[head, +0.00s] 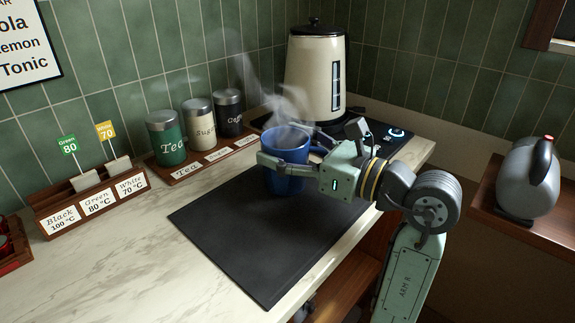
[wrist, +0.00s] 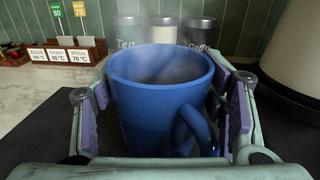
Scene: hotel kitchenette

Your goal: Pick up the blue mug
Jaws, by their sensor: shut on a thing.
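The blue mug (head: 284,180) is upright over the far part of the black mat, with steam rising from it. In the wrist view the mug (wrist: 160,105) stands between the purple pads of my gripper, its handle facing the camera. My gripper (head: 290,162) is shut around the mug's sides from the right. In the wrist view my gripper (wrist: 165,112) has one finger at each side of the mug. I cannot tell whether the mug's base touches the mat. What is inside the mug is hidden by steam.
The black mat (head: 250,250) lies on the marble counter (head: 120,250). Tea, sugar and coffee canisters (head: 165,138) stand behind left. A cream kettle (head: 315,75) stands close behind the mug. A labelled wooden rack (head: 95,212) is left. A grey kettle (head: 528,180) sits on a shelf right.

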